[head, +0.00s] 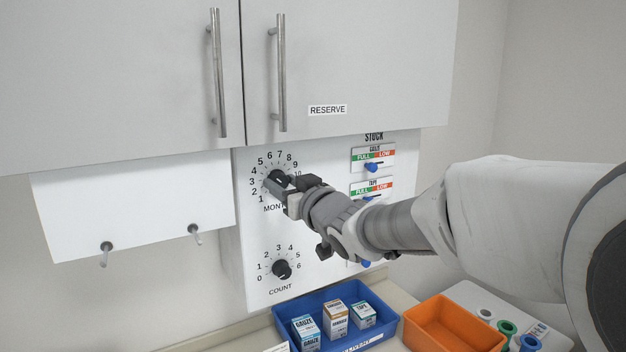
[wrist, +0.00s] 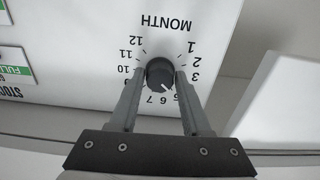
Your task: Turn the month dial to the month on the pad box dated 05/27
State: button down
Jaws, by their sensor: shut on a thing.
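The month dial is a round black knob with a white mark, on a white panel; it shows in the wrist view (wrist: 160,74) and partly in the head view (head: 278,177). My gripper (wrist: 154,78) is shut on the knob, one finger on each side; it also shows in the head view (head: 288,184). In the wrist view the scale is upside down. The white mark points towards the 5 and 6, seemingly nearer the 5. My fingers hide some numbers. Small boxes, including a gauze box (head: 306,333), an orange-topped box (head: 336,320) and a tape box (head: 363,315), stand below; their dates are unreadable.
A count dial (head: 282,269) sits below the month dial. Blue stock sliders (head: 371,167) are right of it, partly behind my arm. A blue bin (head: 388,317) holds the boxes, beside an orange bin (head: 455,322). Cabinet doors (head: 345,60) hang above.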

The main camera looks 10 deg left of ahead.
jog(key=shift+m, duration=1.1)
jog(key=shift+p, duration=0.3)
jog(key=shift+c, duration=1.8)
grip_release()
jog(key=b+v, duration=0.1)
jog(key=v, duration=1.6)
jog(key=shift+s+d, duration=0.15)
